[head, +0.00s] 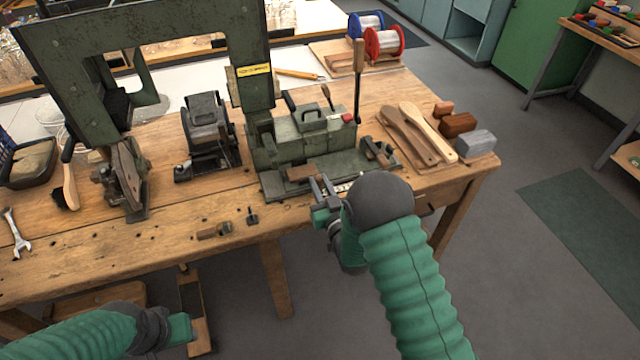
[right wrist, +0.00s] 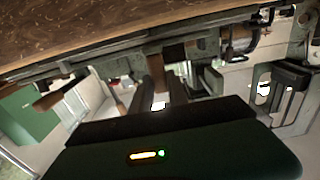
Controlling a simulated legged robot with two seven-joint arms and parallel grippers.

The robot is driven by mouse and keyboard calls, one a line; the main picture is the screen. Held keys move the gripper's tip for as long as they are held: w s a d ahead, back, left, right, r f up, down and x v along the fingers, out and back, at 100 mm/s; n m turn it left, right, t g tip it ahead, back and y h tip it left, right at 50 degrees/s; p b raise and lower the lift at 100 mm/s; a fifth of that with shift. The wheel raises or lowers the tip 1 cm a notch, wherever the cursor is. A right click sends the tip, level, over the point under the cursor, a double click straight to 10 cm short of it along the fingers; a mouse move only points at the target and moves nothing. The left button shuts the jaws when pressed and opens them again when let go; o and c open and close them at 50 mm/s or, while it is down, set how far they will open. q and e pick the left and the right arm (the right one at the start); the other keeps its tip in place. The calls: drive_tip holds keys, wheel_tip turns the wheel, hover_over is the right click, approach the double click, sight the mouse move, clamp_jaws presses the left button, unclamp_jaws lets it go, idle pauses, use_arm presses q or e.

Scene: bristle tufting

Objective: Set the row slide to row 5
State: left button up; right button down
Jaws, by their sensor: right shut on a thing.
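The green tufting machine (head: 300,138) stands on the wooden bench. Along its front edge runs a low metal slide (head: 275,184), with a brown wooden piece (head: 302,172) on it. I cannot read which row it is set to. My right gripper (head: 322,187) is at the front of the slide, its fingers shut on a small part there, mostly hidden.
Wooden brush handles (head: 428,130) and blocks (head: 458,124) lie right of the machine. Red and blue spools (head: 384,42) stand behind. A dark clamp device (head: 208,130) stands to the left. A small wooden-handled tool (head: 214,231) lies near the bench's front edge.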

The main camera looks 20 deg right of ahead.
idle(0.6)
drive_tip(key=a, duration=0.4)
drive_tip(key=a+b, duration=0.1)
drive_tip(key=a, duration=0.3)
drive_tip(key=a+b, duration=0.1)
drive_tip(key=a, duration=0.3)
drive_tip(key=shift+s+a, duration=0.25)
drive_tip(key=shift+d, duration=0.15)
drive_tip(key=c, duration=1.7)
unclamp_jaws()
drive_tip(key=o, duration=0.4)
drive_tip(key=shift+a, duration=0.3)
